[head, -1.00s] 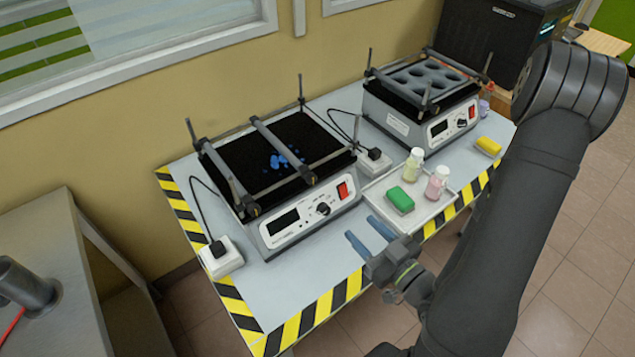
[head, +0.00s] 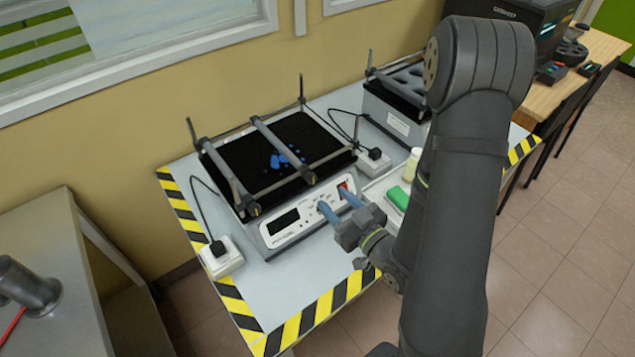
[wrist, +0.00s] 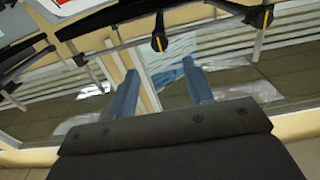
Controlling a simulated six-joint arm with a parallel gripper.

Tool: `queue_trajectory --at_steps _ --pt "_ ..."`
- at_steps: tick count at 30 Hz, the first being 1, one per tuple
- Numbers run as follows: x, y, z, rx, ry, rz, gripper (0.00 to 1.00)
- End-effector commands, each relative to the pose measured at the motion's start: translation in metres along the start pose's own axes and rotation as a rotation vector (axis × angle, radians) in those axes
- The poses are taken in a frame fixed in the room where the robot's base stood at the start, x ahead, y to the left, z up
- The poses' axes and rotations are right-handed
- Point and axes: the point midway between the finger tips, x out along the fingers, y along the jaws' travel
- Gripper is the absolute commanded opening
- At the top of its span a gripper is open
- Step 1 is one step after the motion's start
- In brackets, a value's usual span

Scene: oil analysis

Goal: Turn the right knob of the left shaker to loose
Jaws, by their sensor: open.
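The left shaker (head: 272,247) has a black platform crossed by two clamp bars, each with a dark end knob at the front. The right knob (head: 310,178) sits above the right part of the control panel; the left knob (head: 253,210) is farther left. My gripper (head: 336,202) is open and empty, its blue fingers in front of the panel, hiding its dial. In the wrist view, a knob with a yellow mark (wrist: 159,42) lies just beyond and between the fingertips (wrist: 160,69), apart from them. Another yellow-marked knob (wrist: 260,16) is at upper right.
A tray (head: 373,192) with a green block (head: 398,198) and a bottle (head: 413,162) stands right of my gripper, partly behind my arm. The right shaker (head: 390,118) is partly hidden too. A white socket block with cable (head: 222,260) lies left; the table's front left is clear.

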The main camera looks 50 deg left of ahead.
Motion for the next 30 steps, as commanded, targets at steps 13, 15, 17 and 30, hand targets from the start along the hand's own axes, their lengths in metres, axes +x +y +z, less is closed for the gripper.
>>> queue_trajectory --at_steps 13,15,17,30 --pt "0.066 -0.001 0.000 0.000 0.001 -0.002 0.47" --pt "0.071 -0.001 0.000 0.000 0.000 -0.001 0.47" --pt "0.073 0.000 0.000 0.001 0.001 0.000 0.47" --pt "0.076 0.000 0.000 0.001 0.000 0.001 0.24"
